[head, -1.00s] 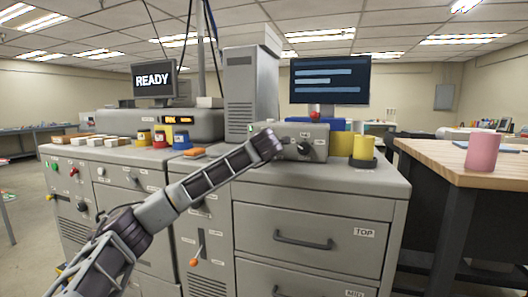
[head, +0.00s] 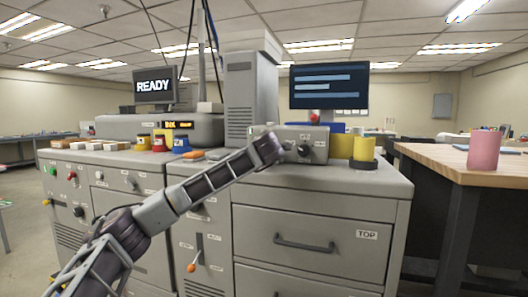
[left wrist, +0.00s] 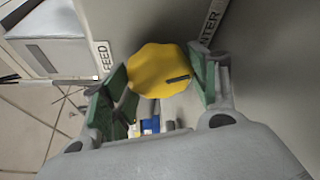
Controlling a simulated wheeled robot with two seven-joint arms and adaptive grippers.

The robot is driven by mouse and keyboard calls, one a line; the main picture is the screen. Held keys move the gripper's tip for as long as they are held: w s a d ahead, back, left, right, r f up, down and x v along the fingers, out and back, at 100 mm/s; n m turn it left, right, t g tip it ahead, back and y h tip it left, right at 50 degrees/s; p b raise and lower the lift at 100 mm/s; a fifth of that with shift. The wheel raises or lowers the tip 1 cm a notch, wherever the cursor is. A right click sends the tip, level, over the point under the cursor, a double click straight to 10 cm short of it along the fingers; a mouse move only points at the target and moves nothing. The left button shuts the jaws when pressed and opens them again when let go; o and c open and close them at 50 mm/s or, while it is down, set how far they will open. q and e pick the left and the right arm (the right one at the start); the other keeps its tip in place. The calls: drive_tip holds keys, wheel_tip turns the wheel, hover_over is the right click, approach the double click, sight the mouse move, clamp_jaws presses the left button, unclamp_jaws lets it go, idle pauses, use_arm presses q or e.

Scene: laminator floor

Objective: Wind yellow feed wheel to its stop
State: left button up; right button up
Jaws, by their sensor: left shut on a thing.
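The yellow feed wheel (left wrist: 152,68) has a scalloped rim and a dark line mark pointing right in the left wrist view. My left gripper (left wrist: 160,76) is shut on it, with a green finger pad at each side of the rim. In the head view my left forearm (head: 215,180) reaches up and right to the grey control box (head: 306,140) on the cabinet top. The wheel and my left fingers are hidden there behind the wrist. A FEED label (left wrist: 103,58) and a partly covered label ending in NTER (left wrist: 213,20) flank the wheel. My right gripper is not in view.
A dark knob (head: 304,150) sits on the control box's front. A yellow cup (head: 364,149) stands to its right on a dark base. Several coloured pots (head: 159,144) stand left of my arm. A screen (head: 154,86) reads READY. A pink cup (head: 484,149) stands on the wooden table.

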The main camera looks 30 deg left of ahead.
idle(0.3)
use_arm(q)
drive_tip(key=o, duration=0.7)
drive_tip(key=shift+v, duration=5.95)
drive_tip(key=shift+w+d, duration=0.1)
